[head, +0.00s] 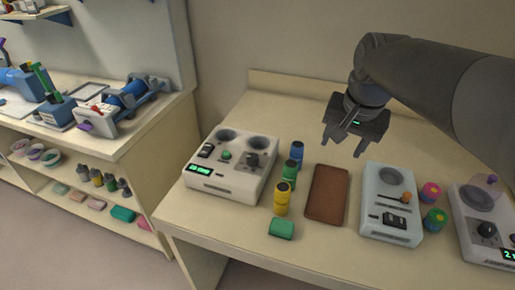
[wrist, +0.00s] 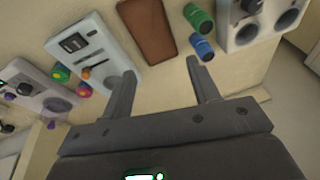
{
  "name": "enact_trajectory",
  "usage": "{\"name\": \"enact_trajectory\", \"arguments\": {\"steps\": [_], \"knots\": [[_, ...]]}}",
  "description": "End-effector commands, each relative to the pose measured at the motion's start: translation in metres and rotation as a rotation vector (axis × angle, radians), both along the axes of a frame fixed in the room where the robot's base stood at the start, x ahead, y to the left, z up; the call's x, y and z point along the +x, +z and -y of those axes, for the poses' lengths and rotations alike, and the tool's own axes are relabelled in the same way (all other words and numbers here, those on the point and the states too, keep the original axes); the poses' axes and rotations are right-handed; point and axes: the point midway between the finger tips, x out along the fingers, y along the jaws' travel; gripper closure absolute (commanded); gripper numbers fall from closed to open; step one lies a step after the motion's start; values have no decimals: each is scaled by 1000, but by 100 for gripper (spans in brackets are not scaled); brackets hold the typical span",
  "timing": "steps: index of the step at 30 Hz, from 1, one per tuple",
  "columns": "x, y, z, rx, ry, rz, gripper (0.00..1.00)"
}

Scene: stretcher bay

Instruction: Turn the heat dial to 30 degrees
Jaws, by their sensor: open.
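A white device (head: 225,186) with two round wells stands on the left of the bench. On its top are a dark dial (head: 253,160), a green button (head: 226,155) and a black switch; a green display (head: 200,169) is on its front, too small to read surely. Another device at the right edge has a dark dial (head: 487,230) and a green display. No label shows which dial is for heat. My gripper (head: 342,146) is open and empty, above the back of the bench, apart from both dials. In the wrist view its fingers (wrist: 158,72) are spread over bare bench.
A brown tray (head: 327,194) lies mid-bench. Blue, green and yellow jars (head: 282,197) stand beside the left device. A pale device (head: 391,205) with an orange-tipped slider and pink and green jars (head: 433,217) stand to the right. The back of the bench is clear.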

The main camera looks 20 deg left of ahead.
Motion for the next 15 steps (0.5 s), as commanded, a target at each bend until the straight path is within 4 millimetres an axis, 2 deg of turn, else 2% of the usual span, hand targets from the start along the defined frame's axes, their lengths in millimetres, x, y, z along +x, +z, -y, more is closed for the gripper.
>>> {"name": "enact_trajectory", "arguments": {"steps": [1, 6, 12, 15], "knots": [[12, -3, -20, 0, 1, -25, 45], [42, -12, -81, -4, -23, -99, 45], [65, -33, -158, -23, -52, -175, 45], [69, -44, -188, -35, -66, -202, 45]]}}
